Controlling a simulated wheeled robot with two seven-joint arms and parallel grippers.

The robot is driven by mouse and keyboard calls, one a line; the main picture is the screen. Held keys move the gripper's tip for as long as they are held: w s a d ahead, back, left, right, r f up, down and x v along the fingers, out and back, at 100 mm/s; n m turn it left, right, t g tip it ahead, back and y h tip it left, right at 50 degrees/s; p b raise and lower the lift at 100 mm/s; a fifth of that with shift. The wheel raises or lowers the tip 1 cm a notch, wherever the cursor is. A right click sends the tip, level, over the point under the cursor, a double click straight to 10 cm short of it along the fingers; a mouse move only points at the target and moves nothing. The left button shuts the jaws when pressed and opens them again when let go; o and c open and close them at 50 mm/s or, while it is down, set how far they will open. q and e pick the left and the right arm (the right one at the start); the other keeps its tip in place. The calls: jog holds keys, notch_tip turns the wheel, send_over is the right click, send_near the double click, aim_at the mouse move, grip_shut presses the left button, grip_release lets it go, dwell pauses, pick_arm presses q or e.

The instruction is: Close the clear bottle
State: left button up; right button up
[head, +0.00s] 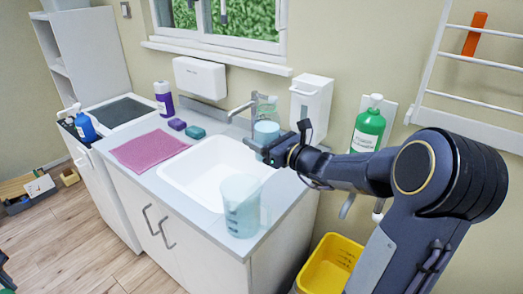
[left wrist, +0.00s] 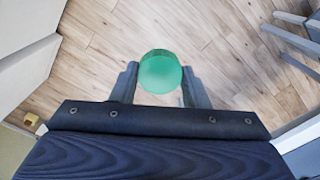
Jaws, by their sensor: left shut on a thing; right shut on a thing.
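The clear bottle (head: 266,130), see-through with pale blue-green contents, stands near the back right of the sink by the tap. My right gripper (head: 266,149) reaches it from the right and is shut on its lower part. The bottle looks upright. I see no lid on its top, though the tap and wall behind blur the outline. A round green cap-like piece (left wrist: 160,73) is between the fingers of my left gripper (left wrist: 160,85) in the left wrist view, shut on it above the wooden floor. My left gripper does not show in the head view.
A translucent jug (head: 242,208) stands at the counter's front right edge. A white sink (head: 190,178) and pink cloth (head: 148,149) lie left of it. A green pump bottle (head: 368,130) is by the wall at right. A yellow bin (head: 325,270) stands below.

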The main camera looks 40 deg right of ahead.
jog(key=shift+r, duration=0.5)
jog(key=o, duration=0.8)
jog(key=shift+c, duration=0.2)
jog(key=c, duration=0.8)
